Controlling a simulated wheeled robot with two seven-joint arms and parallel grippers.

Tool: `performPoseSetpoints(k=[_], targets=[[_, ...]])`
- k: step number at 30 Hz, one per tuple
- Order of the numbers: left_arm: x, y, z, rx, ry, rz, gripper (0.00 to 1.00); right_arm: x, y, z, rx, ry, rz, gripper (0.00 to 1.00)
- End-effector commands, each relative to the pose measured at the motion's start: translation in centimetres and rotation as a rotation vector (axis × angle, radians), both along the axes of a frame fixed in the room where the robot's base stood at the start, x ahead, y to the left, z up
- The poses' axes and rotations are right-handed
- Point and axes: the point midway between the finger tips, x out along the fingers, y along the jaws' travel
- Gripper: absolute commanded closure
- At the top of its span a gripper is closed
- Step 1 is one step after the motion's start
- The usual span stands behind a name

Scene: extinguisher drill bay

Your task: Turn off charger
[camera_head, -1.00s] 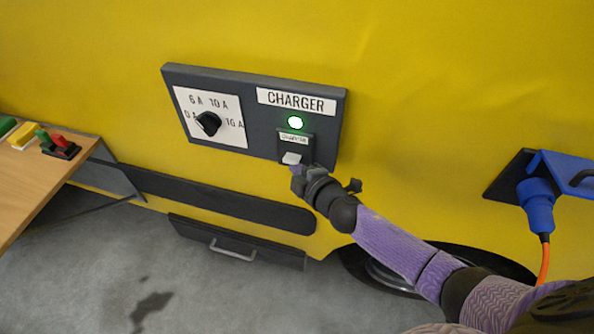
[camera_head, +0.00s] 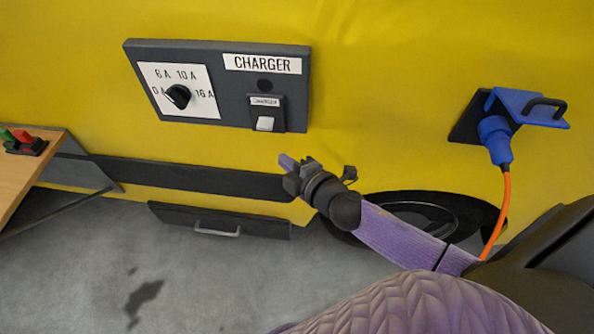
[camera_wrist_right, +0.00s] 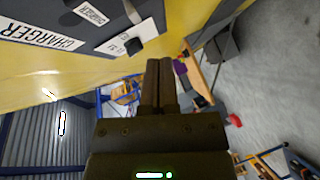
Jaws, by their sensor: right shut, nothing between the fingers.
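The dark grey charger panel (camera_head: 222,112) is on the yellow wall, with a CHARGER label (camera_head: 262,64). Its round lamp (camera_head: 263,87) is dark. The white rocker switch (camera_head: 265,124) sits below the lamp; it also shows at the top of the wrist view (camera_wrist_right: 132,12). A black dial knob (camera_head: 178,96) sits on a white plate marked in amps at the panel's left. My right gripper (camera_head: 286,162) is shut and empty, below and right of the switch, apart from the panel. Its shut fingers show in the wrist view (camera_wrist_right: 160,75). My left gripper is not in view.
A blue plug (camera_head: 496,140) with an orange cable sits in a socket under a blue flap (camera_head: 535,108) at right. A wooden table (camera_head: 30,165) with red and green connectors (camera_head: 22,140) is at left. A dark drawer (camera_head: 220,221) with a handle sits low.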

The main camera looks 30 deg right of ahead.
Motion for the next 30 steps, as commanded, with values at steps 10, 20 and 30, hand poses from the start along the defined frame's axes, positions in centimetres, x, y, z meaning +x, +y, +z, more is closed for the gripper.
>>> performPoseSetpoints(k=[10, 20, 30], targets=[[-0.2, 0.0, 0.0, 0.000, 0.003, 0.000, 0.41, -3.4, -0.7, 0.3, 0.000, 0.000, 0.001, 1.00], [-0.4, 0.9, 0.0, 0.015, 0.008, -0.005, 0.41, -3.3, -0.7, 0.3, 0.000, 0.000, 0.000, 1.00], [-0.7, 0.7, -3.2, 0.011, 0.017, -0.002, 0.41, -9.7, -4.5, -17.7, 0.239, 0.458, -0.328, 1.00]])
